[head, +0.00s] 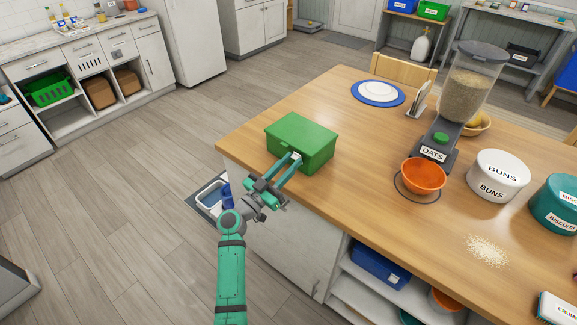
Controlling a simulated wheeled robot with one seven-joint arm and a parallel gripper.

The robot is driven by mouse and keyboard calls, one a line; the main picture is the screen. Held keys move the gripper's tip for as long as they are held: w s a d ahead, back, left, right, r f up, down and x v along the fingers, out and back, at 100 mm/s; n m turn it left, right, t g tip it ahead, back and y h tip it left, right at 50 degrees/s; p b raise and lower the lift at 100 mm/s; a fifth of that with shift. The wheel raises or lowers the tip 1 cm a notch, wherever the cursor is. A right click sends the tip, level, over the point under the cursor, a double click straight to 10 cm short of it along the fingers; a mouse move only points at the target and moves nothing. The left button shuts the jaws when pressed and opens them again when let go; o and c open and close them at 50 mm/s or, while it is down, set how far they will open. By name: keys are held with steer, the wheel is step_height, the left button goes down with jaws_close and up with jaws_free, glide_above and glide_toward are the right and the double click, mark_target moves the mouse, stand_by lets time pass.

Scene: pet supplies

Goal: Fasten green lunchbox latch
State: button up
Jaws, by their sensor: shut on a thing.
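The green lunchbox (304,138) sits near the left corner of the wooden table, with its lid down. A small pale latch (296,156) shows on its front face. My gripper (293,160) reaches in from the front left, its two fingertips at the latch. The gripper is shut on the latch, and its fingers hide part of it. Whether the latch is fastened cannot be told from this view.
An oats dispenser (462,100) stands right of the lunchbox, with an orange bowl (423,177) in front. A white BUNS tin (497,176) and teal biscuit tin (556,205) stand further right. A blue-rimmed plate (378,92) lies behind. The table (345,205) is clear just right of the lunchbox.

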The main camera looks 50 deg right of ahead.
steer(key=shift+d+r+y, duration=0.25)
steer(key=shift+r+y, duration=0.15)
steer(key=shift+y, duration=0.4)
steer(key=shift+d+r+y, duration=0.2)
steer(key=shift+r+y, duration=0.15)
steer(key=shift+y, duration=0.45)
steer(key=o, duration=1.1)
steer(key=shift+c, duration=0.2)
steer(key=a, duration=1)
steer(key=shift+s+a, duration=0.15)
steer(key=shift+a, duration=0.25)
